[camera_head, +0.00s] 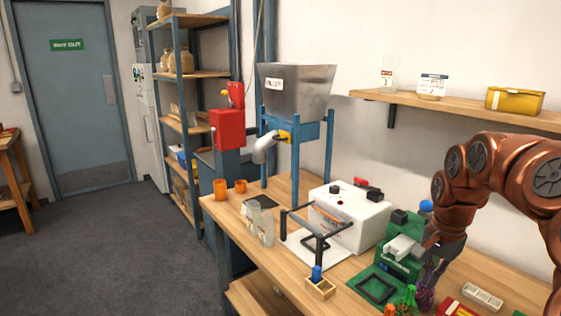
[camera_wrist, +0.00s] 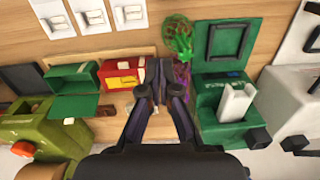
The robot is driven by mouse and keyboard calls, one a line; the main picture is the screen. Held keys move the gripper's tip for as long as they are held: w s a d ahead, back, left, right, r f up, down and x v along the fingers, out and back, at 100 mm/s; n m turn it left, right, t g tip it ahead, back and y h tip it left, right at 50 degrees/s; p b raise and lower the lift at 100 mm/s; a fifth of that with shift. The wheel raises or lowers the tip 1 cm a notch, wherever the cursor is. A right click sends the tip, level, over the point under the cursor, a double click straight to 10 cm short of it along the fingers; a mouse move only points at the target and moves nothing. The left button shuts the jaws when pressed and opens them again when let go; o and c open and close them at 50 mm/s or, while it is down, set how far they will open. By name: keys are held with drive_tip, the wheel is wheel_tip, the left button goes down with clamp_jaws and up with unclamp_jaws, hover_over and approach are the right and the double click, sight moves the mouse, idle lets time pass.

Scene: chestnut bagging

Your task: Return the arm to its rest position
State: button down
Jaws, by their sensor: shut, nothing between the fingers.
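My copper-coloured arm (camera_head: 500,165) reaches in from the right in the head view and bends down over the workbench. My gripper (camera_wrist: 160,88) is shut and empty in the wrist view, pointing at the bench. In the head view its dark fingers (camera_head: 430,275) hang beside the green machine (camera_head: 395,260). In the wrist view the green machine (camera_wrist: 228,105) lies to the right of the fingers. A red and yellow box (camera_wrist: 122,74) and a green open box (camera_wrist: 75,75) lie to their left.
A purple and green net bundle (camera_wrist: 178,40) lies close to the fingers. A white machine (camera_head: 350,215) with a dark frame and a steel hopper (camera_head: 297,90) stand further left. A wall shelf (camera_head: 460,107) runs behind the arm. The floor (camera_head: 110,240) at left is clear.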

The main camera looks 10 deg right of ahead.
drive_tip(key=s+a+r+n+p, duration=0.1)
drive_tip(key=s+a+n, duration=0.3)
drive_tip(key=a, duration=0.3)
drive_tip(key=s+a+r+n+p, duration=0.1)
drive_tip(key=s+a+r+n, duration=0.15)
drive_tip(key=a, duration=0.55)
drive_tip(key=s+a+f+n+g+p, duration=0.1)
drive_tip(key=s+a+f+n, duration=0.1)
drive_tip(key=s, duration=0.6)
drive_tip(key=s+a+f+n+g+p, duration=0.1)
drive_tip(key=s+a+n, duration=0.3)
drive_tip(key=s, duration=0.5)
drive_tip(key=shift+a+f+p, duration=0.5)
drive_tip(key=shift+a+f, duration=0.1)
drive_tip(key=shift+a, duration=0.2)
drive_tip(key=shift+n, duration=0.25)
